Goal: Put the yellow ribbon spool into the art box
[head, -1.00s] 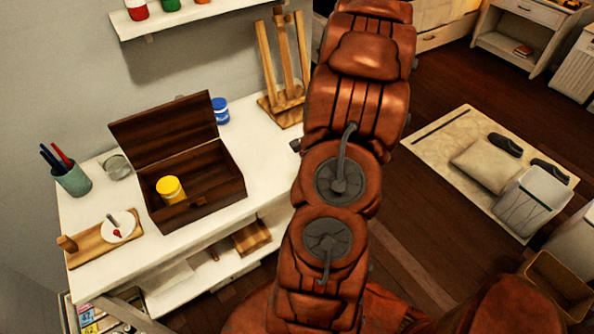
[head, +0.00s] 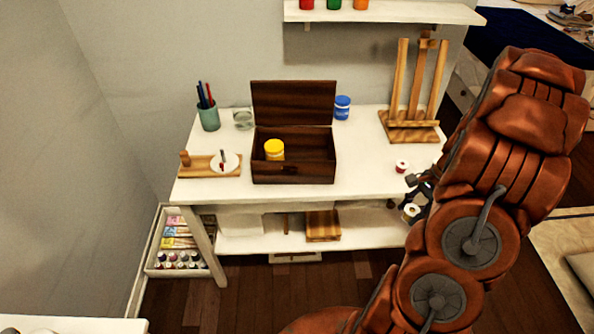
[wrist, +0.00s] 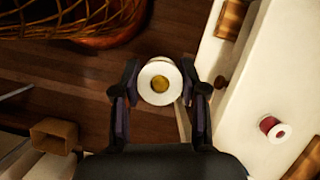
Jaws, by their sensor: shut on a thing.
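The yellow ribbon spool (wrist: 148,91), with white round ends and a yellow centre, is between the fingers of my gripper (wrist: 160,88) in the wrist view. In the head view the spool (head: 411,212) is in my gripper (head: 418,196), off the right front edge of the white table. My gripper is shut on it. The art box (head: 293,171) is a dark brown wooden box on the middle of the table, with its lid raised at the back. A yellow-lidded jar (head: 274,151) is inside it. The box is left of my gripper.
A red ribbon spool (head: 402,166) lies on the table (head: 360,180) near its right end, also in the wrist view (wrist: 272,128). A wooden easel (head: 410,125), blue jar (head: 342,107), glass jar (head: 243,119), pen cup (head: 208,117) and palette board (head: 200,167) stand around.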

